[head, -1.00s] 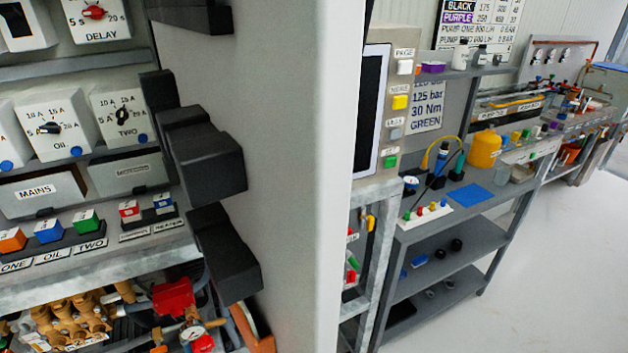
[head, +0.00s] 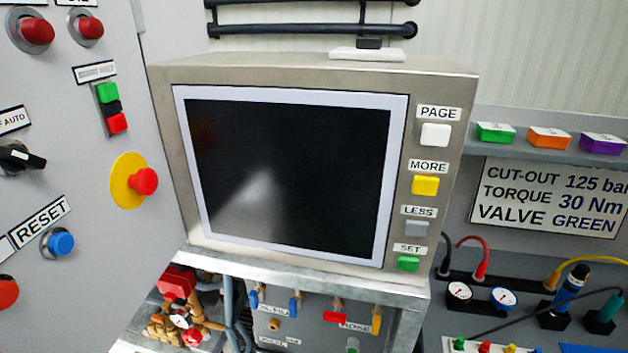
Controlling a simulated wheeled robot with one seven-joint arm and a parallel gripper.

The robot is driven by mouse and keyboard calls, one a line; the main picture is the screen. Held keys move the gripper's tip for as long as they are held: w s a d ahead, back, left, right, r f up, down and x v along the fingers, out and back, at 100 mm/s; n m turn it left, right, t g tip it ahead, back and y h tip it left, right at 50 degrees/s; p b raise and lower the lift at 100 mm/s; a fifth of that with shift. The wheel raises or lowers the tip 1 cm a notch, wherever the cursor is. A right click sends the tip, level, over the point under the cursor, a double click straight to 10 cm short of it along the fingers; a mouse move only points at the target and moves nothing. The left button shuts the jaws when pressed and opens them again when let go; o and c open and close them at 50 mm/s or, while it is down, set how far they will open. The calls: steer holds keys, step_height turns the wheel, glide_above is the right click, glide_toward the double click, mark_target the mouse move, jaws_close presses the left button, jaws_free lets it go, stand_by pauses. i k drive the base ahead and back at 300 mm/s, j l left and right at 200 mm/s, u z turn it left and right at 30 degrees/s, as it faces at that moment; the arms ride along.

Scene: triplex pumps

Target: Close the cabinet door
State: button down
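A tall grey panel (head: 90,240) fills the left side of the head view. It looks like the outer face of the cabinet door, seen at an angle. It carries red buttons, a black selector switch (head: 20,157), a small green and red button pair, a red stop button (head: 143,181) on a yellow disc, and a blue button (head: 61,243) by a RESET label. The door's hinge and latch sides are out of view, and I cannot tell how far it stands open. My gripper is not in view.
A monitor box (head: 440,90) with a dark screen stands right of the panel on a metal frame (head: 300,274). Below it are valves and pipes. Further right are a shelf (head: 540,151) with coloured boxes, a sign (head: 550,197), gauges and cables.

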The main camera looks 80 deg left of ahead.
mark_target(82, 300)
steer(key=i+u, duration=0.15)
steer(key=u, duration=0.3)
steer(key=i+u, duration=0.1)
steer(key=u, duration=0.4)
steer(key=i+l+u, duration=0.1)
steer(key=u, duration=0.35)
steer(key=i+l+u, duration=0.15)
steer(key=u, duration=2.1)
steer(key=k+z, duration=0.2)
steer(key=z, duration=0.15)
steer(key=k+l+z, duration=0.1)
steer(key=k+z, duration=0.25)
steer(key=i, duration=0.1)
